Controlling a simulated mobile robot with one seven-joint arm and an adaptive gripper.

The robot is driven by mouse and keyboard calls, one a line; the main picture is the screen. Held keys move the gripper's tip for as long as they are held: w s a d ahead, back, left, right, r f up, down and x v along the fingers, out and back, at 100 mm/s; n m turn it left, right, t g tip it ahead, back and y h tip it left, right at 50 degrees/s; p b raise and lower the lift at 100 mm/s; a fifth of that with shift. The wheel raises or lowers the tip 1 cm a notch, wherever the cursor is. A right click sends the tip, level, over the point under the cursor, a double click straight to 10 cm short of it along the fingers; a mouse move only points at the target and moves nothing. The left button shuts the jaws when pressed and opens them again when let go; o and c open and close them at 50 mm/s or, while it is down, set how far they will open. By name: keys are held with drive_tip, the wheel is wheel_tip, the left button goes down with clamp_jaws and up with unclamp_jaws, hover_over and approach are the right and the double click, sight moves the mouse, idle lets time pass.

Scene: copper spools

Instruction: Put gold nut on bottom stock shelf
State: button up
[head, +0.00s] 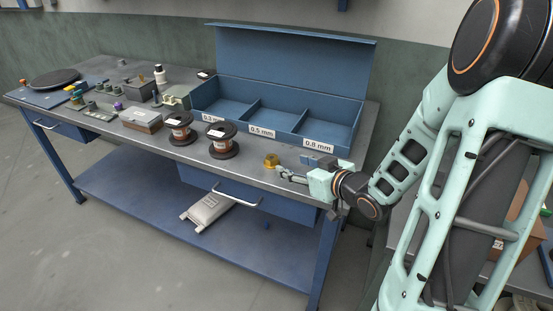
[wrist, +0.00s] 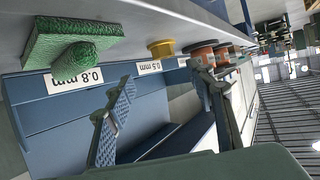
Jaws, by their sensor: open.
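The gold nut (head: 271,160) sits on the grey bench top near its front edge, in front of the blue compartment box. It also shows in the wrist view (wrist: 161,48), beyond the fingers. My gripper (head: 293,170) is open and empty, just right of the nut and low over the bench. Its two fingers are spread in the wrist view (wrist: 162,105), with the nut apart from them. A blue lower shelf (head: 125,195) runs under the bench; I cannot tell whether it is the stock shelf.
Two copper spools (head: 179,129) (head: 222,141) stand left of the nut. The open blue box (head: 275,115) has labelled compartments behind it. A green textured block (wrist: 72,42) shows in the wrist view. A drawer (head: 245,194) hangs below the bench top. At right, a cardboard box (head: 522,215) is partly hidden by my arm.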

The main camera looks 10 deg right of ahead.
sight(273, 159)
drive_tip(key=x, duration=0.3)
drive_tip(key=b+x, duration=0.1)
drive_tip(key=x, duration=0.6)
drive_tip(key=shift+a+b, duration=0.3)
drive_tip(key=shift+a, duration=0.1)
drive_tip(key=shift+c, duration=0.7)
drive_tip(key=shift+r, duration=0.1)
clamp_jaws()
